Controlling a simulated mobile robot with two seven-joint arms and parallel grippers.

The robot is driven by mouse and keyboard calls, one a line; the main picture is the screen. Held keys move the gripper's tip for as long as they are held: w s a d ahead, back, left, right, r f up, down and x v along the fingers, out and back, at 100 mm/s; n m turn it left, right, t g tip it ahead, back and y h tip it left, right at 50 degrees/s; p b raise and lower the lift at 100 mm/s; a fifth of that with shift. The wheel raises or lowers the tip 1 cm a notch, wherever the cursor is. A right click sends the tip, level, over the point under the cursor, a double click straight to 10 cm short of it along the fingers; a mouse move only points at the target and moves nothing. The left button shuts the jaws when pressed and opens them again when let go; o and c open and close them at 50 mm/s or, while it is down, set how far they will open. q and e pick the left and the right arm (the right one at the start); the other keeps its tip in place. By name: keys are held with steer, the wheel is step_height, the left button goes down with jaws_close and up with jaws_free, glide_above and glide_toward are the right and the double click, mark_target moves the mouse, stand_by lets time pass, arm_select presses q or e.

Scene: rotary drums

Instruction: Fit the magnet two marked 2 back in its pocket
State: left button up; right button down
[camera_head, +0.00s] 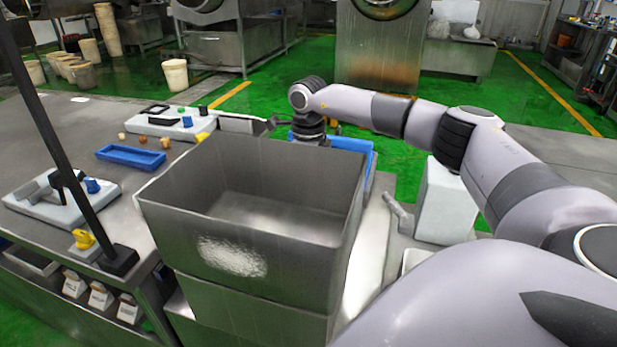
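I cannot make out a marking 2 on anything, so I cannot tell which piece is magnet two or which pocket is its own. A white-grey block (140,127) at the back of the left table carries dark, green and blue pieces, with a yellow piece at its right end. A second such block (38,207) nearer the front carries a dark handle and a blue knob (92,185). My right arm reaches in from the right, and its dark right gripper (272,122) is behind the metal bin, near its back rim. Its fingers are too small to read. My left gripper is not in view.
A large open metal bin (215,228) stands in the middle. A blue tray (130,156) and several small brown knobs lie on the grey table (60,125). A black post (55,150) rises at the left. A yellow piece (82,239) sits near its foot.

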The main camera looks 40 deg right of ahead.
steer(key=shift+r+p, duration=0.1)
steer(key=shift+p, duration=0.4)
stand_by(0.5)
steer(key=shift+f+b, duration=0.55)
steer(key=shift+f, duration=0.7)
steer(key=c, duration=0.6)
jaws_free()
steer(key=shift+f, duration=0.1)
step_height(320, 180, up, 8)
steer(key=shift+f+b, duration=0.25)
steer(key=shift+b, duration=0.05)
